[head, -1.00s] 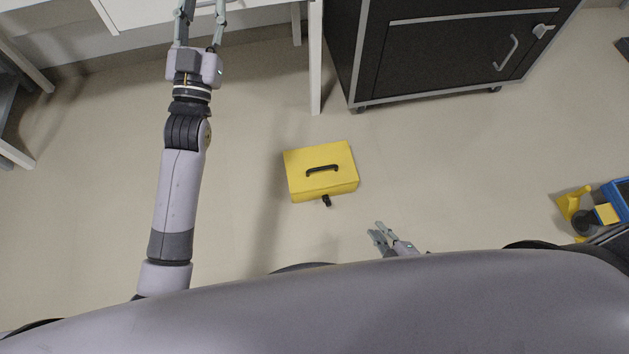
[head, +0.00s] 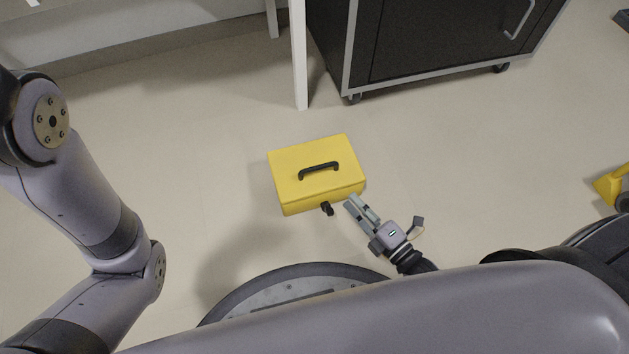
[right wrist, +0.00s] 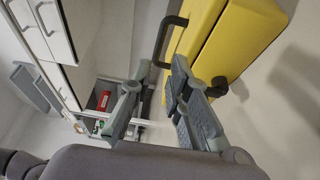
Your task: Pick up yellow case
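The yellow case (head: 300,187) lies flat on the floor in the head view, with a black handle (head: 319,171) on its lid and a black latch (head: 327,208) on its near side. My right gripper (head: 357,204) is beside the case's near right corner; I cannot tell if it touches. In the right wrist view the right gripper (right wrist: 160,72) has its fingers apart with nothing between them. There the yellow case (right wrist: 235,38) and its handle (right wrist: 165,38) are beyond the fingertips, toward the upper right. My left arm shows, but its gripper is out of frame.
A black wheeled cabinet (head: 440,40) stands behind the case to the right. A white table leg (head: 299,60) stands behind the case. A yellow object (head: 611,185) is at the right edge. The floor around the case is clear.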

